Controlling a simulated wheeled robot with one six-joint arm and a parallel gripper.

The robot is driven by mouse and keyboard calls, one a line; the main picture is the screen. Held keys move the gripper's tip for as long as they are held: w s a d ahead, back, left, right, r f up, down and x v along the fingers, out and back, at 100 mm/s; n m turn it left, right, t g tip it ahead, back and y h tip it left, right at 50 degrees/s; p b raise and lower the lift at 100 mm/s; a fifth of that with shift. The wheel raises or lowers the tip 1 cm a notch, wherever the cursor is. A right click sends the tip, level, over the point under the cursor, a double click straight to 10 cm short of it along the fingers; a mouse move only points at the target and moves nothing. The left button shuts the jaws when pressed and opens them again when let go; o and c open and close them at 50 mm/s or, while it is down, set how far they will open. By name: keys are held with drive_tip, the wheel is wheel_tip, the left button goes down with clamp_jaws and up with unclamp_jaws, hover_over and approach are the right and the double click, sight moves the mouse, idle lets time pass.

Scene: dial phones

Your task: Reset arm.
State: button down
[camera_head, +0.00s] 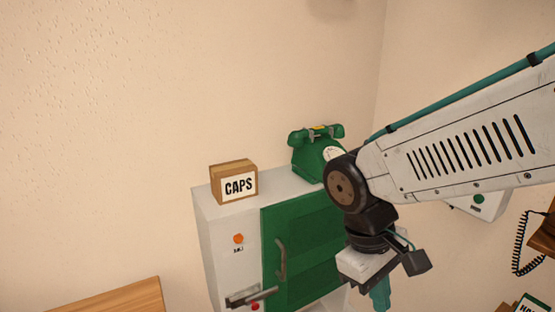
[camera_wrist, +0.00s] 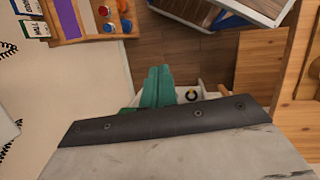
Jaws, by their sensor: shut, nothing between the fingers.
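My gripper (camera_wrist: 157,86) shows in the wrist view as teal fingers pressed together, with nothing between them. In the head view its teal fingers (camera_head: 379,296) point down at the lower right, below my wrist. They are in front of the cabinet's right side and seem clear of it; the exact gap cannot be told. My arm reaches in from the right edge and hides part of the cabinet and of the green phone.
A wooden edge (camera_head: 112,299) is at lower left. The wrist view shows a wooden board with coloured knobs (camera_wrist: 106,27) and wooden furniture (camera_wrist: 262,65).

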drive_tip(key=s+d+r+m+t+y, duration=0.2)
drive_tip(key=s+d+r+m, duration=0.4)
drive_tip(key=d, duration=0.4)
drive_tip(key=shift+s+m+t+y, duration=0.4)
drive_tip(key=shift+s+t, duration=0.3)
drive_tip(key=shift+d+r, duration=0.1)
drive_tip(key=shift+r, duration=0.05)
